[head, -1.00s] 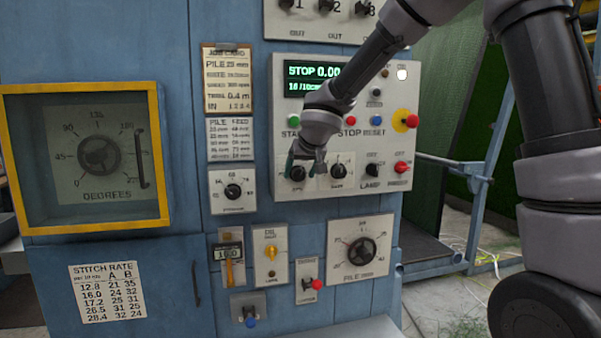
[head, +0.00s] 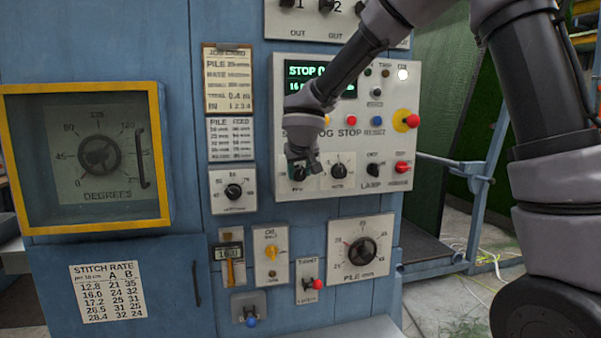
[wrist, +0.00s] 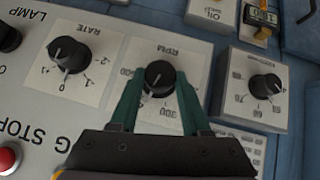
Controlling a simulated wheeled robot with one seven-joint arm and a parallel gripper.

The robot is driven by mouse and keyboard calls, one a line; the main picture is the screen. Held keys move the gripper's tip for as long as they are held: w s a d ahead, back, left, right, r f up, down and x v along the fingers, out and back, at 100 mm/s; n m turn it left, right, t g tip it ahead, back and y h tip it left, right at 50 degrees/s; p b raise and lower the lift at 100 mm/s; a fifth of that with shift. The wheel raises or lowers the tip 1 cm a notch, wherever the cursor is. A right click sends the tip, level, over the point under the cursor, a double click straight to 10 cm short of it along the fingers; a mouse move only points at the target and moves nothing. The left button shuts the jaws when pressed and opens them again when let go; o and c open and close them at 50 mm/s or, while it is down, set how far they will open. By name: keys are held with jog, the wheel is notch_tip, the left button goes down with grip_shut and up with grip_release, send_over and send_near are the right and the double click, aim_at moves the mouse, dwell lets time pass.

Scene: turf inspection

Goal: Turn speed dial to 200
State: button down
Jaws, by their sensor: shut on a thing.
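The speed dial is the round black knob (wrist: 159,75) on a pale plate marked RPM; it also shows at the lower left of the grey control panel in the head view (head: 299,174). My gripper (wrist: 157,88) has its two green fingers on either side of this knob and is shut on it. It also shows in the head view (head: 301,160), reaching down from above. In the upside-down wrist view the knob's white pointer line points down and slightly left. The fingers hide parts of the scale, so I cannot read the exact setting.
The RATE knob (wrist: 68,55) sits close beside the speed dial. Another small dial (wrist: 264,86) is on its other side. Coloured buttons, a green display (head: 300,72) partly behind my arm, and a red-on-yellow stop button (head: 405,120) share the panel.

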jog(key=h, duration=0.1)
jog(key=n+t+h, duration=0.1)
jog(key=a+n+h, duration=0.1)
jog(key=h, duration=0.1)
jog(key=shift+s+f+t, duration=0.15)
jog(key=shift+f+t, duration=0.1)
jog(key=shift+t, duration=0.15)
jog(key=n+h, duration=0.1)
jog(key=n+t+h, duration=0.2)
jog(key=shift+a+f, duration=0.1)
jog(key=shift+f, duration=0.15)
jog(key=n+t+h, duration=0.2)
jog(key=n+t, duration=0.1)
jog(key=shift+f+n+h, duration=0.3)
jog(key=shift+f+h, duration=0.05)
jog(key=shift+h, duration=0.05)
jog(key=shift+f+n+t, duration=0.2)
jog(key=shift+n+t, duration=1.5)
jog(key=shift+n, duration=0.2)
jog(key=shift+c, duration=1.8)
grip_release()
